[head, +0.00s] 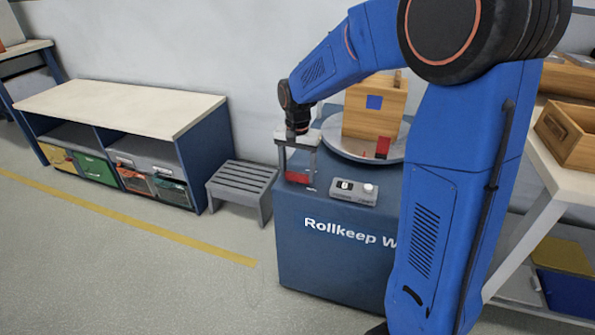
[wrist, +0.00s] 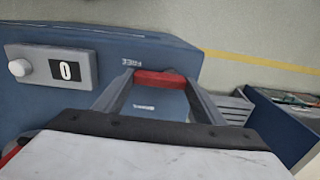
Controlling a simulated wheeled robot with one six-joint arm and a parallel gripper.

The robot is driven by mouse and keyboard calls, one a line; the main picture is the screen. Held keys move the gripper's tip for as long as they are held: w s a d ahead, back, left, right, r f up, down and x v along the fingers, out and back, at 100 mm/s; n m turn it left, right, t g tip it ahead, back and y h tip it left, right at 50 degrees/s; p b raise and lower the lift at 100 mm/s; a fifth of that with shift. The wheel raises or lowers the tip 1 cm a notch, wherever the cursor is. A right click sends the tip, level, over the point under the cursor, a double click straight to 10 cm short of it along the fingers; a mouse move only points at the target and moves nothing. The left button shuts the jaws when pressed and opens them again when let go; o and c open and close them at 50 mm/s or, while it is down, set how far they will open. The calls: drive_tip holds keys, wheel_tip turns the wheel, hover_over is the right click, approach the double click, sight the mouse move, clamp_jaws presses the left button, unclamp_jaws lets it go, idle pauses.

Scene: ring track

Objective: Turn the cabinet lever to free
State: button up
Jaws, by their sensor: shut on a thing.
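The blue cabinet (head: 325,255) stands in front of me, its front lettered "Rollkeep W" before my arm hides the rest. The red lever grip (wrist: 165,79) is at the cabinet's top left corner in the head view. My gripper (head: 297,175) points down there, its two fingers on either side of the red grip, shut on it. In the wrist view, the word "FREE" (wrist: 132,63) shows upside down on the cabinet top, close beside the grip. The lever's pivot and other markings are hidden.
A grey box (head: 353,191) with a white knob and a "0" window sits beside the lever. Behind it, a round plate (head: 335,149) bears a wooden box (head: 370,112). A grey step stool (head: 243,188) stands left of the cabinet. Floor at front left is clear.

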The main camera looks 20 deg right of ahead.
sight(298, 173)
drive_tip(key=o, duration=1)
drive_tip(key=shift+o, duration=0.2)
drive_tip(key=shift+r, duration=0.1)
wheel_tip(298, 173, up, 17)
drive_tip(key=shift+r, duration=0.15)
